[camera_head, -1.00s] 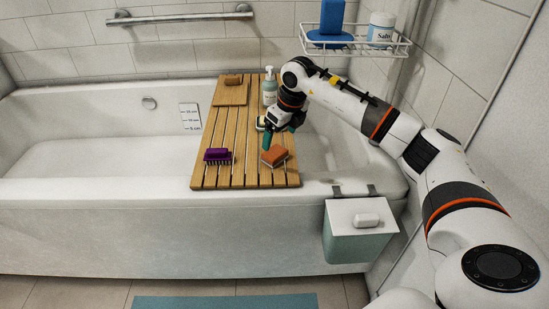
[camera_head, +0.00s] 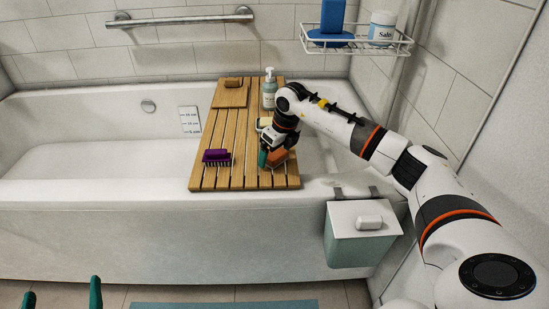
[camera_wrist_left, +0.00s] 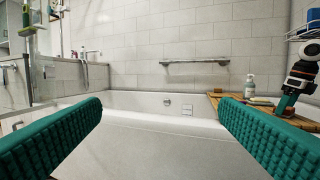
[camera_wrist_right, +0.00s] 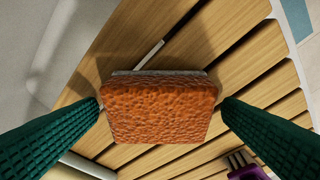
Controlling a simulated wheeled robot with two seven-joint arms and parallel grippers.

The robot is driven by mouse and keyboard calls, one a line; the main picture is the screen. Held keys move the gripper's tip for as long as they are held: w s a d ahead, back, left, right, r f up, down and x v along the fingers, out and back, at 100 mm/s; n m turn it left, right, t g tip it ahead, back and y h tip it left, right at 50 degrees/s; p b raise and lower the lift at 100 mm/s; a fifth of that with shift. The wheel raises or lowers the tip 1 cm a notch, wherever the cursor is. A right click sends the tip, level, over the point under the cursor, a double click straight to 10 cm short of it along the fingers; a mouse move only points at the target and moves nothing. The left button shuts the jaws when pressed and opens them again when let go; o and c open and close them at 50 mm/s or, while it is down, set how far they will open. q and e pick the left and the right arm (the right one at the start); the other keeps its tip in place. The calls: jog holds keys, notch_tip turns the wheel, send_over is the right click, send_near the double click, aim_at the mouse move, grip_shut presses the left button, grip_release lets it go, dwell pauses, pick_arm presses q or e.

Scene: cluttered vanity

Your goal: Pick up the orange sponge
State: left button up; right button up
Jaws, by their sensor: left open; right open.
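The orange sponge (camera_head: 277,158) lies on the slatted wooden bath board, partly hidden by my right gripper in the head view. In the right wrist view the sponge (camera_wrist_right: 160,108) fills the middle, with a pale layer along one edge. My right gripper (camera_head: 267,160) is above the sponge, pointing down. Its green fingers (camera_wrist_right: 158,125) are open on either side of the sponge, with gaps showing between them and it. My left gripper (camera_head: 62,297) is open and empty at the lower left of the head view, in front of the tub; its fingers frame the left wrist view (camera_wrist_left: 160,135).
The wooden board (camera_head: 206,150) spans the white tub (camera_head: 120,235). A purple brush (camera_head: 216,157) lies left of the sponge. A pump bottle (camera_head: 269,90) and a brown block (camera_head: 233,82) are further back. A lidded bin (camera_head: 350,240) hangs at the tub's front.

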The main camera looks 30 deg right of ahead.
aim_at(276, 153)
jog(key=c, duration=1.1)
jog(key=shift+o, duration=0.2)
jog(key=shift+r, duration=0.45)
pick_arm(q)
jog(key=s+a+f+g+y+p, duration=0.1)
jog(key=s+f+g, duration=0.1)
jog(key=f, duration=0.3)
jog(key=s+a+f+g+y+p, duration=0.1)
jog(key=f+g+p, duration=0.1)
jog(key=f+g, duration=0.3)
jog(key=shift+s+a, duration=0.25)
jog(key=shift+s, duration=0.15)
pick_arm(e)
notch_tip(276, 153, up, 9)
pick_arm(q)
jog(key=shift+r, duration=0.1)
